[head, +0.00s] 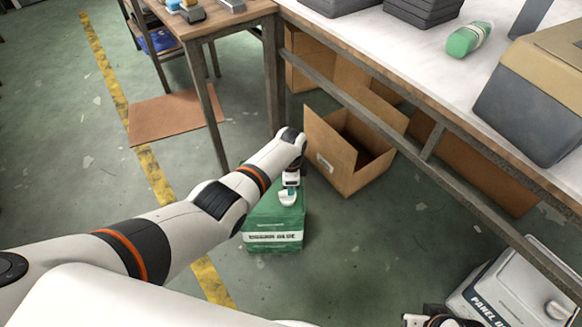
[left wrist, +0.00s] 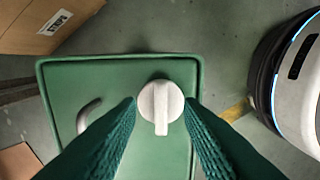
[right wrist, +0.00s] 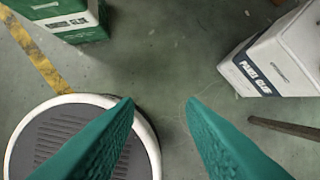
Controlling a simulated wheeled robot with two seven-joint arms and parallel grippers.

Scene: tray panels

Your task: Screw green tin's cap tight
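The green tin (head: 275,229) stands on the floor in the head view, with a white label on its front. Its white cap (left wrist: 160,103) sits on the tin's top, a round knob with a bar pointing down the picture in the left wrist view. A curved handle (left wrist: 88,115) is on the same top. My left gripper (left wrist: 162,104) is above the top, its teal fingers open on either side of the cap, with small gaps showing. My right gripper (right wrist: 160,104) is open and empty above the floor; the green tin (right wrist: 62,15) shows at its upper left.
A white tin (head: 515,285) labelled "PANEL" stands at the lower right. An open cardboard box (head: 345,150) stands just behind the green tin. A long workbench (head: 450,85) runs along the right, a wooden table (head: 215,20) is at the back. Floor left of the green tin is clear.

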